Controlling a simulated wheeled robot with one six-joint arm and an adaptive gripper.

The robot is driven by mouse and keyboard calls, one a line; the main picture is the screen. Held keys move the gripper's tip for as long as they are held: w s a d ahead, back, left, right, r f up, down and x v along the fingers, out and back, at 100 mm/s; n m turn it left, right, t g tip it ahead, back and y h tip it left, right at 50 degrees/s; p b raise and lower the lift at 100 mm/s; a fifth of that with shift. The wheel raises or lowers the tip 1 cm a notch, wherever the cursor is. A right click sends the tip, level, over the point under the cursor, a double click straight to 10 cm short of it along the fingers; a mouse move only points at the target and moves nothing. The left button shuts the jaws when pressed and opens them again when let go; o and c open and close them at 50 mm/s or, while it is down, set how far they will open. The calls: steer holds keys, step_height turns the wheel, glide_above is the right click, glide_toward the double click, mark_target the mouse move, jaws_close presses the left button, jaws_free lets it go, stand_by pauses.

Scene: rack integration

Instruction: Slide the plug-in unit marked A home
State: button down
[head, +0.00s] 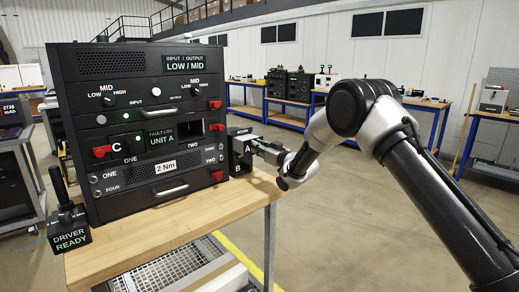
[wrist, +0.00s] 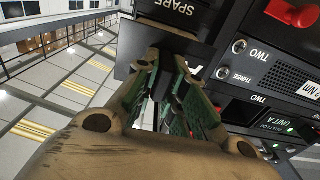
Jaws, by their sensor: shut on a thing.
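My gripper (head: 270,151) is at the right side of the rack (head: 130,70), beside a small black holder (head: 238,152) lettered RETURN, A and B. In the wrist view my gripper (wrist: 167,72) is shut on a dark plug-in unit (wrist: 150,42); green, circuit-like surfaces show along the fingers. The rack's slot TWO (head: 190,129) is a dark opening. A unit marked C (head: 118,143) sits in the bay to its left, above label ONE. The rack's small screen (head: 160,139) reads FAULT LOG UNIT A.
Red latches (head: 217,127) stick out from the rack front. A block lettered SPARE (wrist: 178,8) is close beyond my fingers. A driver (head: 69,222) marked DRIVER READY stands at the left corner of the wooden bench (head: 180,230). The bench front is clear.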

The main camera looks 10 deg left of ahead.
steer(key=shift+x, duration=3.6)
steer(key=c, duration=1.4)
jaws_free()
steer(key=shift+f, duration=0.15)
steer(key=shift+s+d, duration=0.1)
steer(key=shift+d, duration=0.05)
steer(key=v, duration=1.1)
steer(key=shift+s+d, duration=0.25)
steer(key=shift+s, duration=0.05)
